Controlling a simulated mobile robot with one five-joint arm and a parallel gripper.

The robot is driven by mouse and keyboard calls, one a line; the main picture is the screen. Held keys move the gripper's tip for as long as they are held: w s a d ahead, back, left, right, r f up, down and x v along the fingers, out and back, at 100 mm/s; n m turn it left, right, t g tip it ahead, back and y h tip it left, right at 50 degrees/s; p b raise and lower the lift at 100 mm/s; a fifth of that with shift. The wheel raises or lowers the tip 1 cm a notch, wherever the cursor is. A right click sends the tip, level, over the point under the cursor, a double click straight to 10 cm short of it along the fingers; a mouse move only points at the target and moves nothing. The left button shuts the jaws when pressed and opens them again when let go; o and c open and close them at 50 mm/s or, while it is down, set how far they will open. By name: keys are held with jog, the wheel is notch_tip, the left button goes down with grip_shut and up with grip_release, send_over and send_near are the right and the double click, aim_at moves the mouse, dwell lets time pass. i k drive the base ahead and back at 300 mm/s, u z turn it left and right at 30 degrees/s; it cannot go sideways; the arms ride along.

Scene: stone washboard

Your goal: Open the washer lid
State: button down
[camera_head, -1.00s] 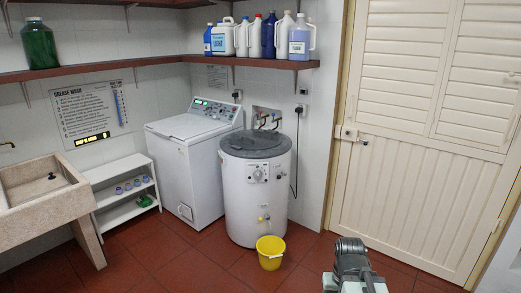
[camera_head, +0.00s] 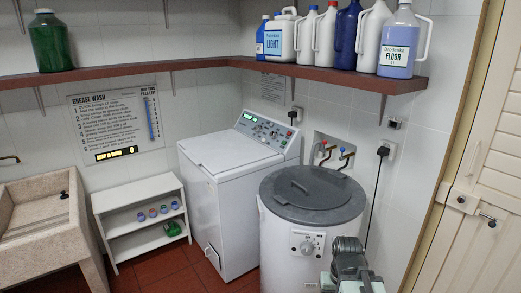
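A white top-loading washer (camera_head: 222,205) with a sloped control panel (camera_head: 267,129) stands at the back, its flat white lid (camera_head: 229,151) closed. To its right and nearer stands a round white washer tub (camera_head: 280,246) with a knob on its front. Its dark grey round lid (camera_head: 313,200) is closed and has a raised handle (camera_head: 300,187). My gripper (camera_head: 350,262), grey with pale green parts, shows at the bottom edge in front of the round tub and touches neither machine. Its fingers cannot be made out.
A stone sink (camera_head: 45,215) is at the left, beside a low white shelf (camera_head: 140,208) with small jars. A wooden wall shelf (camera_head: 250,63) holds several bottles. Taps and a hanging cable are behind the round tub. A cream door (camera_head: 492,190) is at the right. Red tiled floor shows at lower left.

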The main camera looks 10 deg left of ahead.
aim_at(218, 153)
jog(key=u, duration=0.85)
jog(key=i, duration=1.9)
jog(key=u, duration=1.35)
jog(key=i, duration=0.75)
jog(key=u, duration=0.35)
